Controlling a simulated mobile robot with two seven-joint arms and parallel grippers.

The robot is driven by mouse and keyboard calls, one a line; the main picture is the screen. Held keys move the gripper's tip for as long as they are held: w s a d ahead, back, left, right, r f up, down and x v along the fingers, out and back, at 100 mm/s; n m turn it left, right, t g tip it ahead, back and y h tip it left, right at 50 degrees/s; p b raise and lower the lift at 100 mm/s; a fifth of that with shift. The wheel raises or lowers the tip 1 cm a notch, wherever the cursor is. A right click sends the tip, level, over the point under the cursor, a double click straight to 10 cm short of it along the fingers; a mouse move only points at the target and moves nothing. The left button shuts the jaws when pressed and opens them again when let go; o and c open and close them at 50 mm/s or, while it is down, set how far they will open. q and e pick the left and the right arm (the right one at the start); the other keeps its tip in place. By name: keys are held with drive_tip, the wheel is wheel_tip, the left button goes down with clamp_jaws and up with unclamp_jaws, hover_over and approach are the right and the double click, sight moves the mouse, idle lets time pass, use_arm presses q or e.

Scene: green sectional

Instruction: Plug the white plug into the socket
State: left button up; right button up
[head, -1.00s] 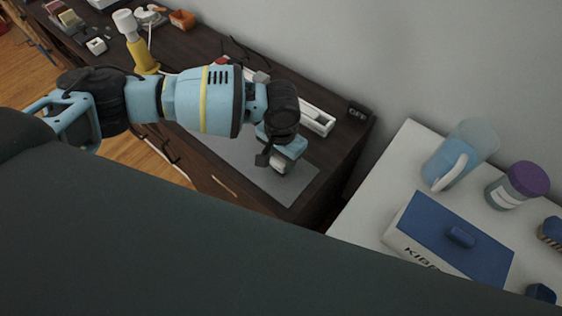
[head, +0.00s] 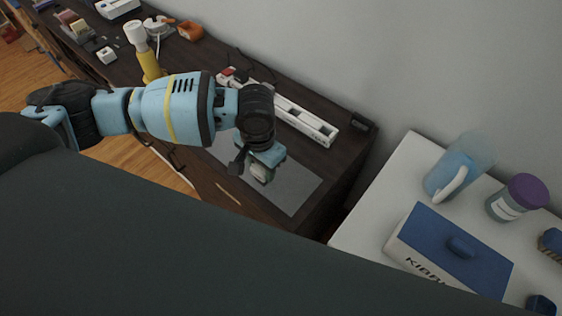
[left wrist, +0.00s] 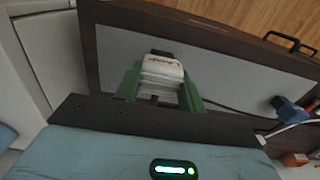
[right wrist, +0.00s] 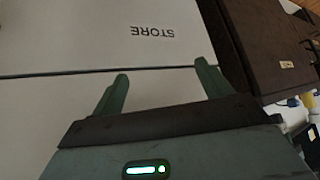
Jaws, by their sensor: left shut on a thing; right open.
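A white plug (left wrist: 161,72) sits between the green fingers of my left gripper (left wrist: 160,88), which is shut on it. In the head view my left gripper (head: 262,168) is over the grey mat (head: 292,198) on the dark bench, with the pale plug partly showing under it. The white power strip (head: 305,122) lies along the wall side of the bench, beyond the gripper and apart from it; its socket openings are too small to make out. My right gripper (right wrist: 163,75) is open and empty, facing a white surface lettered STORE; it is out of the head view.
A yellow-and-white bottle-like object (head: 143,52) and an orange item (head: 190,30) stand farther along the bench. The mat is clear.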

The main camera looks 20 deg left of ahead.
use_arm(q)
drive_tip(key=s+a+r, duration=0.1)
drive_tip(key=s+a, duration=0.5)
drive_tip(key=a, duration=0.1)
drive_tip(key=shift+s+a, duration=0.3)
drive_tip(key=shift+a, duration=0.05)
